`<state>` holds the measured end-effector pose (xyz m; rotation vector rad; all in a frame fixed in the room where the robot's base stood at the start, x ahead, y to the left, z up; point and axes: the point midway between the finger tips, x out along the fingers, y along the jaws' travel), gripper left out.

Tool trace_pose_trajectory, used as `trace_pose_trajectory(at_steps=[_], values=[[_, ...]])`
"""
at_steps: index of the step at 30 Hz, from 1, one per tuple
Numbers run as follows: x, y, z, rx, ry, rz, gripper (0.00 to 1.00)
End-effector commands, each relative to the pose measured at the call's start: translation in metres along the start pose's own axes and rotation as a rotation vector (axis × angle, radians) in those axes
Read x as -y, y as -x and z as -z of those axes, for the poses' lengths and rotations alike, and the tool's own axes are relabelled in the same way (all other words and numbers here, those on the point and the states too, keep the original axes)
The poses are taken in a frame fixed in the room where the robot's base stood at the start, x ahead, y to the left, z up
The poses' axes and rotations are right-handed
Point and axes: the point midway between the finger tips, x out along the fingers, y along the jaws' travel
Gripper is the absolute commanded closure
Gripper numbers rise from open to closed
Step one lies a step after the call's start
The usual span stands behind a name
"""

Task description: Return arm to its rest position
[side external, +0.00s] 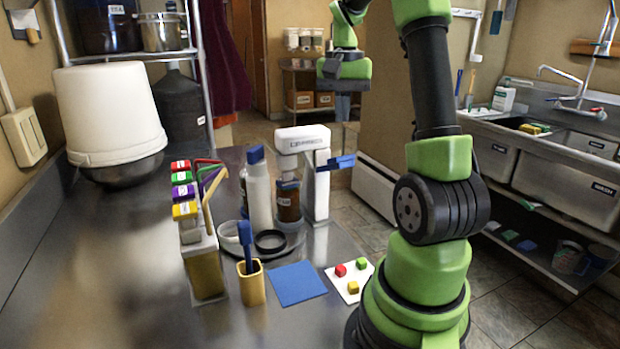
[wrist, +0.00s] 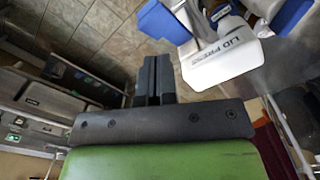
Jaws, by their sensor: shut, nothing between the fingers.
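My gripper (side external: 332,66) is high above the bench in the side view, at the top centre. It is apart from everything on the bench. In the wrist view my gripper (wrist: 153,65) has its two dark fingers together, with nothing between them. The white lid press (side external: 303,140) with blue handles stands below it on the bench. The press also shows in the wrist view (wrist: 225,60), to the right of the fingers and apart from them.
A white bottle (side external: 258,195), a yellow cup (side external: 251,285), a blue mat (side external: 297,284) and a white card (side external: 342,292) with coloured cubes are on the bench. A sink (side external: 570,170) is at right.

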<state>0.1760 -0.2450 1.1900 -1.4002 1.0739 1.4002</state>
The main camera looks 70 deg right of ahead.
Motion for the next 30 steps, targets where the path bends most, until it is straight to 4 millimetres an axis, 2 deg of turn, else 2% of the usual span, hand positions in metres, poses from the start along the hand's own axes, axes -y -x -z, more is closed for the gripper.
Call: trace_pose_trajectory(at_steps=[9,11,13,17,21,25,27,30], values=[[0.002,0.001,-0.002,-0.004,0.008,0.004,1.0],[0.009,0.004,-0.009,-0.015,0.035,0.014,1.0],[0.021,0.012,-0.025,-0.045,0.096,0.038,1.0],[0.052,0.03,-0.081,-0.126,0.286,0.128,1.0],[0.068,0.042,-0.155,-0.213,0.521,0.267,1.0],[0.062,0.041,-0.213,-0.267,0.706,0.406,1.0],[0.056,0.038,-0.235,-0.284,0.784,0.472,1.0],[0.047,0.033,-0.257,-0.297,0.862,0.546,1.0]])
